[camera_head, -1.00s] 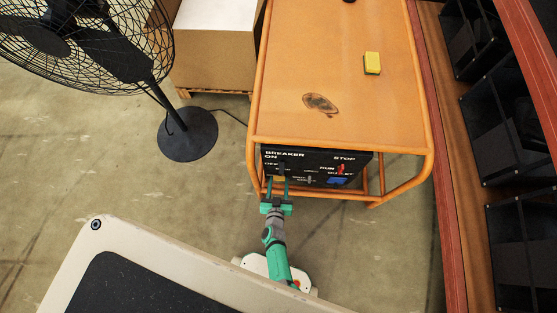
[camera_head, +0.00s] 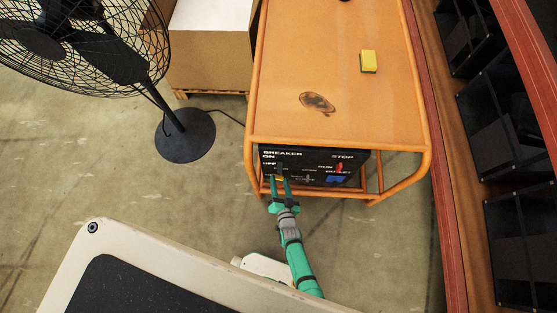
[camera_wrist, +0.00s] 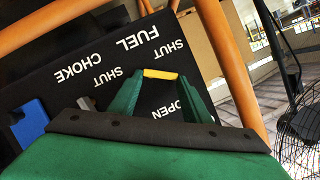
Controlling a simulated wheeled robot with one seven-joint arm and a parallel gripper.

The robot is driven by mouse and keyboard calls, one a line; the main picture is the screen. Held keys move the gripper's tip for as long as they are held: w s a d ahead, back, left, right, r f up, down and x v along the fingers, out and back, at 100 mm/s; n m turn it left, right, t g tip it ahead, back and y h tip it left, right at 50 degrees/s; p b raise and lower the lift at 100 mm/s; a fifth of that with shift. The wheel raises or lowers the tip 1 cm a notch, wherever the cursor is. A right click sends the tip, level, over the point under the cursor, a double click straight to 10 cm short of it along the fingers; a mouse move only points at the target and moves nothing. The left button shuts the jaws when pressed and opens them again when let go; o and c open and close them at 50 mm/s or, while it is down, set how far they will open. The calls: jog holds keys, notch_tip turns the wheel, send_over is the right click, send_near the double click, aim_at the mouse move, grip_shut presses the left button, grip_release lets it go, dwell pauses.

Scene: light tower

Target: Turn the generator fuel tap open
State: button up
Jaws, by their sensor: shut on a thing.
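The generator (camera_head: 335,75) is an orange tube frame with a flat top. Its black control panel (camera_head: 308,163) faces my arm. The fuel tap (camera_wrist: 160,74) shows as a small yellow bar in the wrist view, beneath the upside-down FUEL label. SHUT is printed above it and OPEN below it, partly beside my right finger. My gripper (camera_wrist: 162,82) has its green fingers on either side of the yellow bar and is shut on it. In the head view my gripper (camera_head: 279,181) reaches the panel's lower left; the tap is mostly hidden there.
Orange frame bars (camera_head: 404,184) surround the panel. A red switch (camera_head: 339,168) and a blue part (camera_head: 337,178) are to the right. A yellow sponge (camera_head: 368,61) lies on top. A fan (camera_head: 185,135) and a box (camera_head: 210,50) stand left; dark crates (camera_head: 520,235) are right.

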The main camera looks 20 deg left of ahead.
jog(key=m+y, duration=0.1)
jog(key=m, duration=0.1)
jog(key=d+m+y, duration=0.1)
jog(key=m, duration=0.1)
jog(key=m+t+y, duration=0.1)
jog(key=m, duration=0.2)
jog(key=shift+w+d+f+y, duration=0.2)
jog(key=shift+d+f+y, duration=0.05)
jog(key=shift+d+y, duration=0.15)
jog(key=shift+w+d+f+m+t, duration=0.1)
jog(key=shift+d+m+t, duration=0.1)
jog(key=shift+m, duration=0.4)
jog(key=shift+w+d+f+m+t, duration=0.1)
jog(key=shift+m+t, duration=0.1)
jog(key=shift+m, duration=0.4)
dwell(0.5)
jog(key=o, duration=1)
jog(key=shift+s, duration=0.1)
jog(key=shift+o, duration=0.2)
jog(key=shift+a, duration=0.1)
jog(key=shift+s, duration=0.1)
jog(key=v, duration=1)
jog(key=shift+d, duration=0.4)
jog(key=shift+s+f, duration=0.1)
